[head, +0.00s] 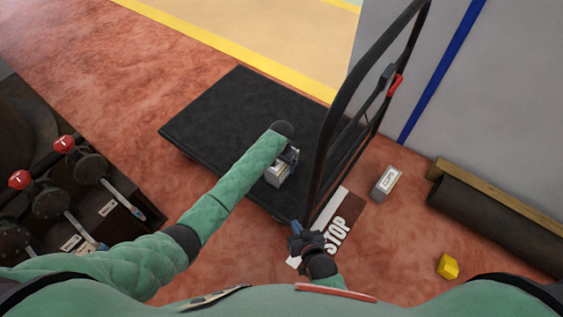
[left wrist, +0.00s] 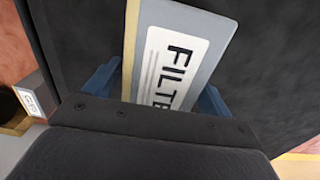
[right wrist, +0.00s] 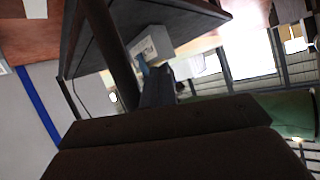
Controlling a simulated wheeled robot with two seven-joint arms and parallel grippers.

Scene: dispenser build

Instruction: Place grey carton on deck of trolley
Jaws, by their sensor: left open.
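A grey carton (head: 279,176) with a white label stands over the black trolley deck (head: 225,112), near the handle end; it appears to rest there, but its underside is hidden. My left gripper (head: 288,157) is at this carton. In the left wrist view, its open blue fingers (left wrist: 160,92) lie on both sides of the carton (left wrist: 200,38), whose label reads "FILTE". A second grey carton (head: 386,183) lies on the floor right of the trolley handle. My right gripper (head: 296,236) is low by the handle's foot; its finger gap is unclear. The right wrist view shows a labelled carton (right wrist: 152,46) beyond its fingers.
The trolley's black upright handle (head: 329,130) stands between the deck and the floor carton. A "STOP" floor sign (head: 335,232) lies beneath it. A yellow block (head: 447,266) and a dark roll (head: 490,219) are at right. Red-handled valves (head: 62,145) stand at left. The far deck is clear.

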